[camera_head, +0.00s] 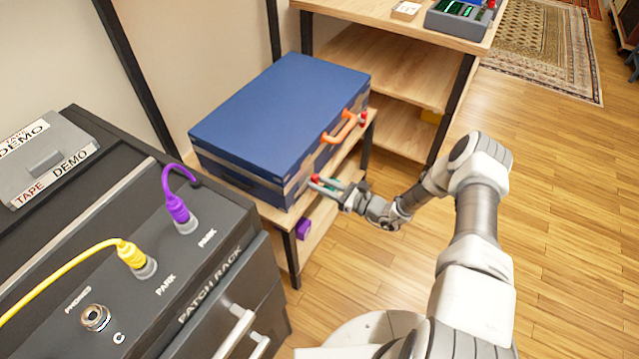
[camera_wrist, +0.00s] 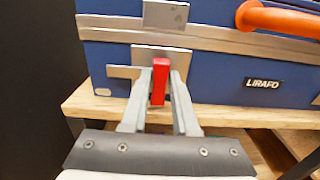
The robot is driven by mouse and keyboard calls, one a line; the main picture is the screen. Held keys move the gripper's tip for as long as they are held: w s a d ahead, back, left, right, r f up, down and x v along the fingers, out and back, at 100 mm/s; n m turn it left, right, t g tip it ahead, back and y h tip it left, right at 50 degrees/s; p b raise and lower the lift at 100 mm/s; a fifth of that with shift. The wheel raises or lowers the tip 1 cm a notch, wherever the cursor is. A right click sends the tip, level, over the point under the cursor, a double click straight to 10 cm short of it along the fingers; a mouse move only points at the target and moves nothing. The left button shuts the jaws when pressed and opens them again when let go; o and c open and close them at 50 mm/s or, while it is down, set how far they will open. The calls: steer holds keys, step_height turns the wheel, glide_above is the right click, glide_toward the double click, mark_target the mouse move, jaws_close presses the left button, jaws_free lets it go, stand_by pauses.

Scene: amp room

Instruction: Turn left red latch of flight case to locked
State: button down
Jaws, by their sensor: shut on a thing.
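The blue flight case (camera_head: 275,115) rests closed on a wooden shelf. Its front also fills the top of the wrist view (camera_wrist: 220,75), with an orange handle (camera_wrist: 275,19) to the right. The left red latch (camera_wrist: 160,82) sits on a metal plate on the case front, its long side roughly upright in the picture. My gripper (camera_wrist: 159,88) is shut on this latch, one finger on each side. In the head view my gripper (camera_head: 325,186) is at the case's near front corner. The right red latch (camera_head: 363,118) shows beyond the handle.
The black patch rack (camera_head: 225,250) with purple (camera_head: 177,207) and yellow (camera_head: 131,254) plugs stands left of my arm. A wooden shelf unit (camera_head: 385,65) stands behind the case. The wooden floor (camera_head: 560,190) at right is clear.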

steer(key=m+b, duration=0.1)
steer(key=m, duration=0.3)
steer(key=shift+d+f+m+b, duration=0.1)
steer(key=shift+m+b, duration=0.2)
steer(key=shift+b, duration=0.05)
steer(key=m+b, duration=0.1)
steer(key=m, duration=0.3)
steer(key=shift+w+f+m, duration=0.1)
steer(key=shift+m, duration=0.2)
steer(key=shift+f+m+b, duration=0.15)
steer(key=shift+m+b, duration=0.25)
steer(key=shift+m, duration=3.9)
steer(key=c, duration=0.7)
jaws_free()
steer(key=shift+w, duration=0.1)
